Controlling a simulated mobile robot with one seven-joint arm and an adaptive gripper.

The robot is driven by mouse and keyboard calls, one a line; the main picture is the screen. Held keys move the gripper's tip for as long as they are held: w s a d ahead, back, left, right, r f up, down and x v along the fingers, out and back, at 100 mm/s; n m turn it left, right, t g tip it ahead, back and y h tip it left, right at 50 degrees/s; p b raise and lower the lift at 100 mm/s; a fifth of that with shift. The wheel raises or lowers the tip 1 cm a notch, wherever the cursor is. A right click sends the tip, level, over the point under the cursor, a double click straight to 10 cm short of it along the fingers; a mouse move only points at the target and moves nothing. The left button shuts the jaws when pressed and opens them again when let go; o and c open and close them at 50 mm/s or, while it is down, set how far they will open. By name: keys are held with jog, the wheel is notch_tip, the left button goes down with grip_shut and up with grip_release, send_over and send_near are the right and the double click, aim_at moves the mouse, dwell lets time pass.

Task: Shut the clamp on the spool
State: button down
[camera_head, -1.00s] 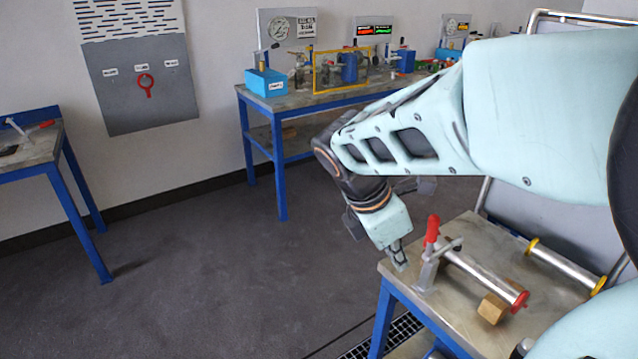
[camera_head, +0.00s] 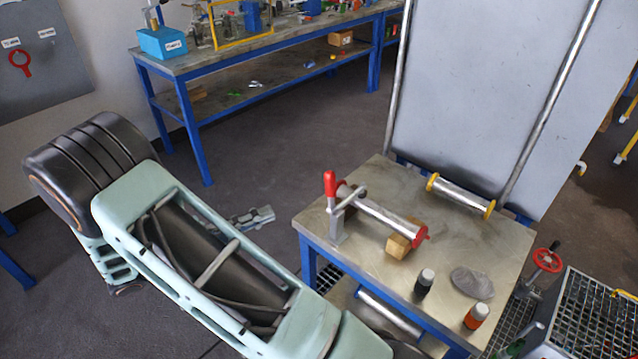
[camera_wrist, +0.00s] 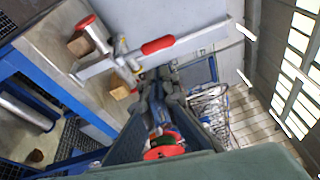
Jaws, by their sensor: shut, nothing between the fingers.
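The clamp (camera_head: 338,222) stands at the left end of the small table, its red handle (camera_head: 330,184) upright. The spool (camera_head: 385,215), a metal tube with red ends, lies from the clamp to a wooden block (camera_head: 399,246). My gripper (camera_head: 268,213) is shut and empty, left of the table and apart from the clamp. In the wrist view my gripper (camera_wrist: 160,80) is low in the centre, with the red handle (camera_wrist: 158,45) beyond its tips. The spool's red end (camera_wrist: 86,21) shows at upper left. The clamp's grip on the tube is too small to judge.
A yellow-ended spool (camera_head: 460,195) lies at the table's back. Two small bottles (camera_head: 424,283) (camera_head: 476,316) and a grey disc (camera_head: 472,283) stand at the front right. A grey panel (camera_head: 480,90) rises behind. Floor left of the table is open.

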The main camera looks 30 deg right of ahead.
aim_at(326, 187)
jog(key=shift+n+t+h, duration=0.5)
jog(key=shift+n, duration=0.4)
jog(key=d+p, duration=0.1)
jog(key=d, duration=0.7)
jog(key=w+d+p, duration=0.1)
jog(key=d, duration=0.3)
jog(key=shift+d+p, duration=0.3)
jog(key=shift+d, duration=0.05)
jog(key=shift+w+d+r+y+p, duration=0.2)
jog(key=shift+d+p, duration=0.3)
jog(key=shift+p, duration=0.35)
jog(key=shift+w+d+r+y+p, duration=0.1)
jog(key=shift+d+r+y+p, duration=0.1)
jog(key=shift+d+p, duration=0.45)
jog(key=shift+a, duration=0.15)
jog(key=shift+r, duration=0.1)
